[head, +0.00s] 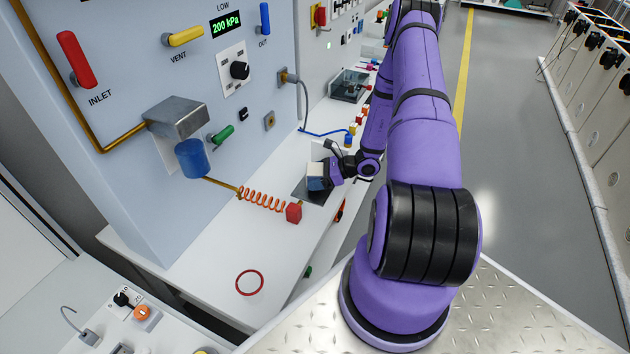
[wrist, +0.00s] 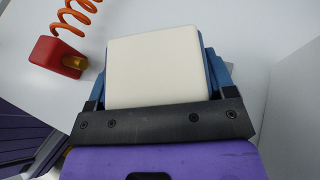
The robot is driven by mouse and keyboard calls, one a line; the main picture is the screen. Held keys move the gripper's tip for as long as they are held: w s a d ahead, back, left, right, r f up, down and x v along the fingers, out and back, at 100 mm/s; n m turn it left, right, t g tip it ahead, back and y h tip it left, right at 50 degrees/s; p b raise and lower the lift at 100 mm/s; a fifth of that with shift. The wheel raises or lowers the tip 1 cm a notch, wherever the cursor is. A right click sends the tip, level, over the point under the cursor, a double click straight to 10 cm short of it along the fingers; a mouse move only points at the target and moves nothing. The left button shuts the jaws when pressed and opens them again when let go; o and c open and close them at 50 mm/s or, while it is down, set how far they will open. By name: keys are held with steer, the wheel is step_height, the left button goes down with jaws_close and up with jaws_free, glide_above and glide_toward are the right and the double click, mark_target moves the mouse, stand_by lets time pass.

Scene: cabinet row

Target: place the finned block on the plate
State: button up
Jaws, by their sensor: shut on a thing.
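The finned block (head: 316,176) shows a cream top and a blue side in the head view. In the wrist view its broad cream face (wrist: 155,65) fills the space between the fingers; no fins can be made out there. My gripper (head: 327,171) is shut on the block, with a blue finger on each side of it in the wrist view (wrist: 153,75). The dark grey plate (head: 318,197) lies on the white counter beneath the block in the head view, partly covered by it. I cannot tell whether the block touches the plate.
A red block (head: 293,212) on an orange coiled hose (head: 262,200) lies left of the plate, also seen in the wrist view (wrist: 58,57). A red ring (head: 249,283) lies on the counter nearer me. The valve panel (head: 130,190) rises at the left.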

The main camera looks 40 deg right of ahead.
steer(key=shift+f, duration=0.85)
steer(key=shift+f, duration=0.15)
steer(key=o, duration=1)
